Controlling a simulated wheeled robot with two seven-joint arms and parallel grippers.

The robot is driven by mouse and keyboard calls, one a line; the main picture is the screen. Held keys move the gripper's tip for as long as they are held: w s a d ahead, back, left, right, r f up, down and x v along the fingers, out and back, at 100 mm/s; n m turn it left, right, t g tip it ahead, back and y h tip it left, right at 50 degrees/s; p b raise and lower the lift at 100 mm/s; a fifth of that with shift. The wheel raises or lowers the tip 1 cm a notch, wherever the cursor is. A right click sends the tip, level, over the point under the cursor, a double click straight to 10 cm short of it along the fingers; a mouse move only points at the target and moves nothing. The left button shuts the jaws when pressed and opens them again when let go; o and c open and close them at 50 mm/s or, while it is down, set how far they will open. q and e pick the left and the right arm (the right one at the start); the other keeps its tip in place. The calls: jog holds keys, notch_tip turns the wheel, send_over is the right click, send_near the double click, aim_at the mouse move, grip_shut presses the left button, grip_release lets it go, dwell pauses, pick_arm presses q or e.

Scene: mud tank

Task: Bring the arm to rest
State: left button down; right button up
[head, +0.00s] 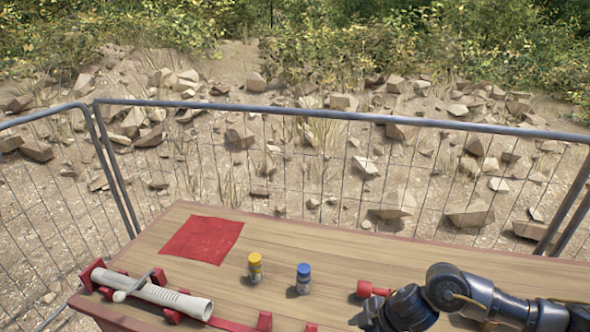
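My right arm reaches in from the right edge, low over the wooden table (340,245). The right gripper (368,316) is at the bottom edge of the head view, partly cut off and pointing down and left. Its fingers are too dark and hidden to show whether they are open or shut. A red object (372,289) lies on the table just behind the gripper, partly hidden by the arm. I cannot tell whether they touch. My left arm and gripper are out of view.
A yellow-capped bottle (255,268) and a blue-capped bottle (303,279) stand mid-table. A red cloth (202,239) lies flat at the back left. A pale tube (165,294) rests on red holders at the front left. A metal fence (330,115) runs behind. The table's back middle is clear.

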jog(key=s+a+r+m+t+y, duration=0.25)
jog(key=s+a+m+t, duration=0.2)
jog(key=a, duration=0.65)
jog(key=s+d+f+m+g+h, duration=0.1)
jog(key=s+d+f+m+h, duration=0.2)
jog(key=s+d, duration=0.35)
jog(key=s+d+f+m+g+h, duration=0.1)
jog(key=s+d+m+h, duration=0.1)
jog(key=s+d+m, duration=0.35)
jog(key=s+d+f+m+g+h, duration=0.1)
jog(key=s+d+f+m+h, duration=0.15)
jog(key=s+d, duration=0.5)
notch_tip(320, 180, down, 31)
jog(key=s+g+b, duration=0.2)
jog(key=s+b, duration=0.1)
jog(key=b, duration=0.1)
pick_arm(q)
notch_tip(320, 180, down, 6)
jog(key=b, duration=0.2)
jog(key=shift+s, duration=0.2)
pick_arm(e)
jog(key=s+d+f+g, duration=0.1)
jog(key=s+d+f, duration=0.2)
jog(key=s+f, duration=1.2)
jog(key=shift+d+f+n+h, duration=0.2)
jog(key=shift+f+n+h, duration=0.15)
jog(key=shift+f, duration=0.25)
